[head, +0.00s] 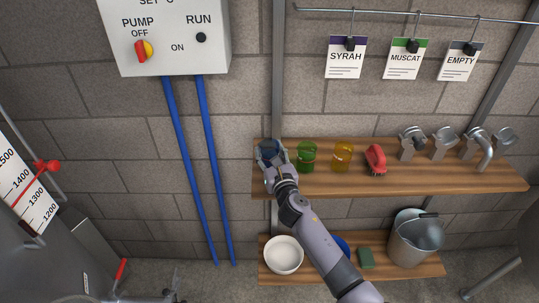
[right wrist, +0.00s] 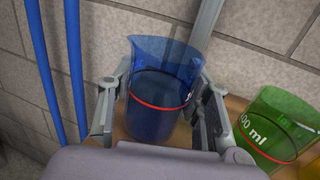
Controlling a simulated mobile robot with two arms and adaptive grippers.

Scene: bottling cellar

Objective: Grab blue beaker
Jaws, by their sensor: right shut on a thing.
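The blue beaker (head: 268,148) stands at the left end of the upper wooden shelf (head: 440,179), partly hidden behind my right gripper (head: 272,165) in the head view. In the right wrist view the blue beaker (right wrist: 160,88) is see-through with a red line around it. The fingers of my right gripper (right wrist: 158,105) are on either side of it, shut on it. The beaker looks upright; I cannot tell whether its base rests on the shelf. My left gripper is not in view.
A white bowl (head: 284,254) and a bucket (head: 414,240) sit on the lower shelf. Blue pipes (head: 212,170) run down the wall left.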

